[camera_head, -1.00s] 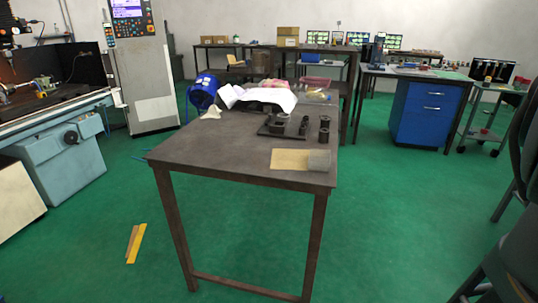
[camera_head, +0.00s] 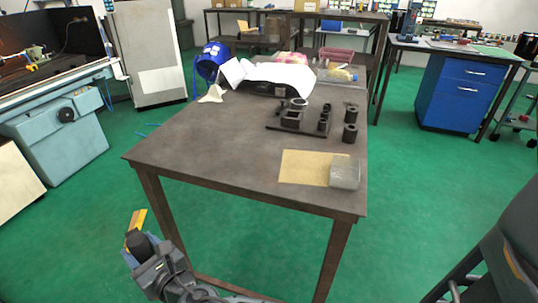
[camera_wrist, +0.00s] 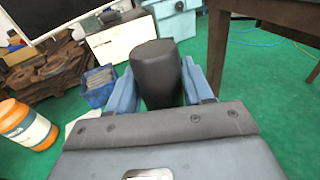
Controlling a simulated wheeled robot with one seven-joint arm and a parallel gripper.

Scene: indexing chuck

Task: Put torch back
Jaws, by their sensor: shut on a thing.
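My gripper (camera_head: 142,250) is low at the bottom left of the head view, in front of the table and below its top. It is shut on a dark, rounded cylinder, which looks like the torch (camera_head: 137,241). In the wrist view the torch (camera_wrist: 157,72) stands up between the two blue fingers (camera_wrist: 158,88), its blunt end pointing away from my wrist. Its lower part is hidden by the gripper body.
The brown table (camera_head: 215,150) has a clear left and front top. On it are a tan sheet (camera_head: 303,167) with a grey block (camera_head: 345,172), a dark plate with black parts (camera_head: 290,118), and white paper (camera_head: 275,74). An orange-and-white container (camera_wrist: 25,125) and a blue basket (camera_wrist: 97,88) show in the wrist view.

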